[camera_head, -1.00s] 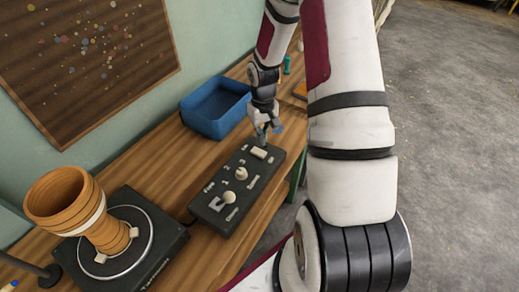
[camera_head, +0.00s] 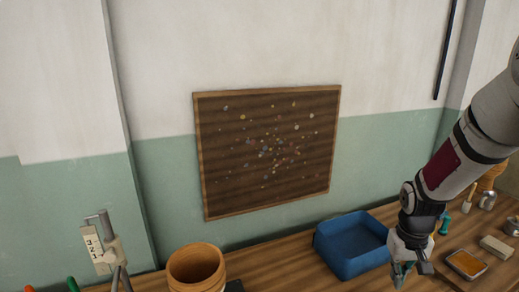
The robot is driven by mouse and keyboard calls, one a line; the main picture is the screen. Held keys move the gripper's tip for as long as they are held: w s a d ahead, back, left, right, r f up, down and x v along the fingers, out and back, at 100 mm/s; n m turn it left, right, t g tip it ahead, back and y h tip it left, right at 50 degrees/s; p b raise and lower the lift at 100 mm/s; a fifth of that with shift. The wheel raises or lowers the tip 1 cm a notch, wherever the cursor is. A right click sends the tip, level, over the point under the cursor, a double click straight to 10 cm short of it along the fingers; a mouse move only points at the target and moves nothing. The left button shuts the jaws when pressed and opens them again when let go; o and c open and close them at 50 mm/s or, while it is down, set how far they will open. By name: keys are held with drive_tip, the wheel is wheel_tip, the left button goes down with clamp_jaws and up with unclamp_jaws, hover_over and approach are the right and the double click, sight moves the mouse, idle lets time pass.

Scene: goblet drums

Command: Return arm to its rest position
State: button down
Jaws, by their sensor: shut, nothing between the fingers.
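My arm comes in from the right edge of the head view. My gripper (camera_head: 402,276) points downward at its end, shut and empty. It hangs just right of the blue bin, near the bottom of the picture. Whether its fingertips touch the table cannot be told. The orange-brown drum body (camera_head: 196,268) shows only its upper part at the bottom, well left of my gripper.
A blue open bin (camera_head: 341,266) stands on the wooden table (camera_head: 277,262) against the wall. A tray with orange contents (camera_head: 467,263) and a pale block (camera_head: 496,247) lie right of my gripper. A grey stand with a numbered plate (camera_head: 97,248) rises at the left. A speckled board (camera_head: 268,150) hangs behind.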

drive_tip(key=s+a+r+t, duration=0.1)
drive_tip(key=s+a+r, duration=0.35)
drive_tip(key=r, duration=0.35)
drive_tip(key=s+a+r+t, duration=0.1)
drive_tip(key=s+a+r, duration=0.35)
drive_tip(key=r, duration=0.45)
drive_tip(key=s+a+r+t, duration=0.1)
drive_tip(key=s+a+r, duration=0.1)
drive_tip(key=s, duration=0.4)
drive_tip(key=s+a+r+n, duration=0.1)
drive_tip(key=s+a+r, duration=0.2)
drive_tip(key=s+a, duration=0.2)
drive_tip(key=shift+s+a+r+n+t+y, duration=0.2)
drive_tip(key=shift+s+n+t+y, duration=0.15)
drive_tip(key=shift+s, duration=0.55)
drive_tip(key=shift+f, duration=0.1)
drive_tip(key=w+d+f+m+g+b, duration=0.2)
drive_tip(key=w+d+f+m+b, duration=0.3)
drive_tip(key=w+f, duration=0.7)
drive_tip(key=w+d+f+m+g+b, duration=0.2)
drive_tip(key=w+d+f+m+b, duration=0.4)
drive_tip(key=w+d+f+m, duration=0.3)
drive_tip(key=w+d+f, duration=0.4)
drive_tip(key=w, duration=0.1)
drive_tip(key=shift+d+f, duration=0.2)
drive_tip(key=shift+f, duration=0.1)
drive_tip(key=shift+s, duration=0.1)
